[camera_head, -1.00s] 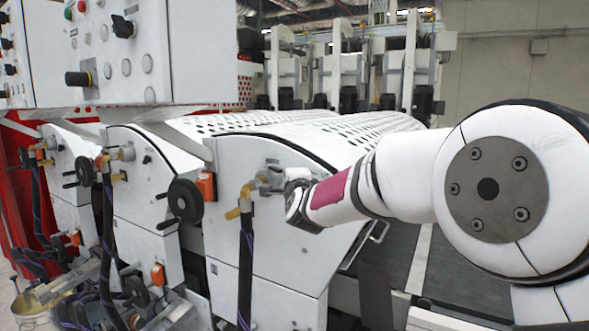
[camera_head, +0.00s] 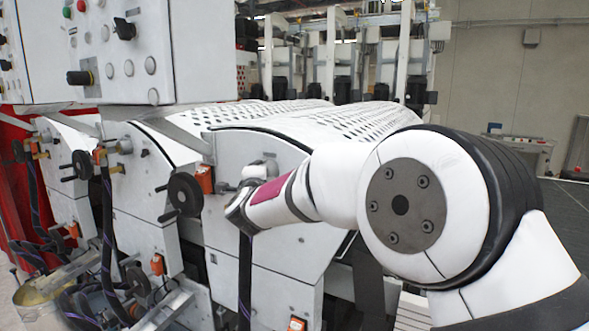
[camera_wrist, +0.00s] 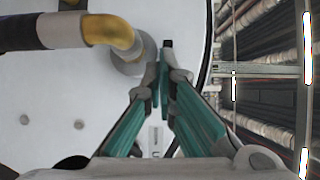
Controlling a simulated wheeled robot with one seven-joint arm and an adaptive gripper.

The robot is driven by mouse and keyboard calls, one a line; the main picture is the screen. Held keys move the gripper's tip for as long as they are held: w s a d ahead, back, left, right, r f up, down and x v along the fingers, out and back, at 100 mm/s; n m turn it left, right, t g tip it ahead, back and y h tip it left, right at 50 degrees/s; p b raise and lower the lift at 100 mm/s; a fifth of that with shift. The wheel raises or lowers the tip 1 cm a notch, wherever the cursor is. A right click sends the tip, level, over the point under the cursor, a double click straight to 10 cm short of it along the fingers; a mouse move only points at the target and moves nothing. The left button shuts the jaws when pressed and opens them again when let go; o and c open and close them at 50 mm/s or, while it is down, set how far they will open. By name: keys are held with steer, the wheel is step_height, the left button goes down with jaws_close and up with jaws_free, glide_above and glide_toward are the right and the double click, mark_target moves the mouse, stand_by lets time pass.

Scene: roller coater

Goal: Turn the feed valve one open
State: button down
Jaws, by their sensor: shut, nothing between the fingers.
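The nearest feed valve sits on the nearest white side panel (camera_head: 265,255). In the head view, a grey part of its fitting (camera_head: 262,170) shows above my wrist, and the rest is hidden behind my arm. In the wrist view, I see its yellow elbow (camera_wrist: 112,32), grey round fitting (camera_wrist: 132,60) and a small dark handle end (camera_wrist: 168,44). My gripper (camera_wrist: 163,88) has teal fingers, closed together, with their tips just below and right of the fitting. I cannot tell whether they touch the handle. Which valve is number one is not readable.
A black handwheel (camera_head: 185,194) and orange box (camera_head: 205,179) are left of my wrist. A dark hose (camera_head: 245,280) hangs below it. The control cabinet (camera_head: 140,50) overhangs at upper left. Perforated white rollers (camera_head: 340,125) lie behind.

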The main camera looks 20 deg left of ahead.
steer(key=shift+s+a, duration=0.3)
steer(key=shift+a, duration=0.75)
